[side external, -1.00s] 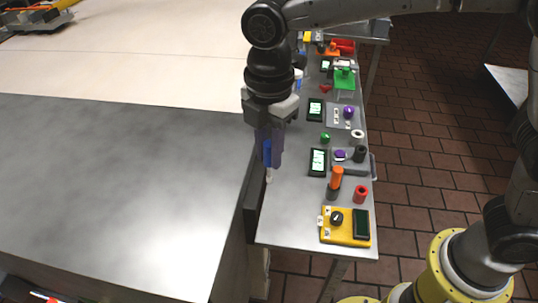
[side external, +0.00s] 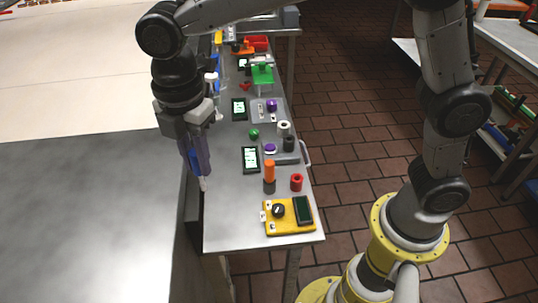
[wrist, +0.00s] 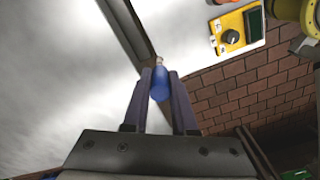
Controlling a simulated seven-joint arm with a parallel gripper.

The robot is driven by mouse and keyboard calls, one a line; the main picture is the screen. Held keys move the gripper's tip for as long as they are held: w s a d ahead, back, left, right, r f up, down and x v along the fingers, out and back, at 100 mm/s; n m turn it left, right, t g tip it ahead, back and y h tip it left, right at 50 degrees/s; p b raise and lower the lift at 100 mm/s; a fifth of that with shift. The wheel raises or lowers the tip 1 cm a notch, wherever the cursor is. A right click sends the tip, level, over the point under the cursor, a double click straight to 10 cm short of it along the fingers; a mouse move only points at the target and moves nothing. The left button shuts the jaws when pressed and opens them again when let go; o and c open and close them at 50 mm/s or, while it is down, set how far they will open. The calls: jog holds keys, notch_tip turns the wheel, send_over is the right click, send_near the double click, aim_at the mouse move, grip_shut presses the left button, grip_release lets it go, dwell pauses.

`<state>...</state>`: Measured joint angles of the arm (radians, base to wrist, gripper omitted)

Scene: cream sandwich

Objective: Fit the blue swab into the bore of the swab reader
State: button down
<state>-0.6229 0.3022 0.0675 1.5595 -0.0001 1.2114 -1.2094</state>
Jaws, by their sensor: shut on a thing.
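My gripper (side external: 200,165) is shut on the blue swab (side external: 194,158), which points down with its pale tip below the fingers. In the wrist view the swab (wrist: 160,86) sits between the two fingertips (wrist: 160,78), its pale tip facing away from the palm. The tip is over or near the left edge of the narrow bench; its height is hard to tell. A yellow box (side external: 273,228) with a black knob and dark screen, probably the swab reader, stands to the right at the bench's near end. It also shows in the wrist view (wrist: 232,47). I cannot make out its bore.
An orange-topped cylinder (side external: 269,171) and a red cylinder (side external: 297,182) stand behind the yellow box. A black device with a lit screen (side external: 250,160) lies farther back. The narrow bench (side external: 228,222) is bare left of the box. A larger grey counter (side external: 90,210) adjoins at left.

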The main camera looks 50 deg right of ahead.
dwell(0.8)
jog(key=s+d+r+m, duration=0.1)
jog(key=d+r, duration=0.1)
jog(key=d, duration=1)
jog(key=s+d+r+m, duration=0.1)
jog(key=d+r+m, duration=0.1)
jog(key=d, duration=1)
jog(key=shift+s+r, duration=0.2)
jog(key=shift+s, duration=0.2)
jog(key=shift+f, duration=2.9)
jog(key=shift+f, duration=2.1)
jog(key=c, duration=0.6)
grip_release()
jog(key=shift+c, duration=0.2)
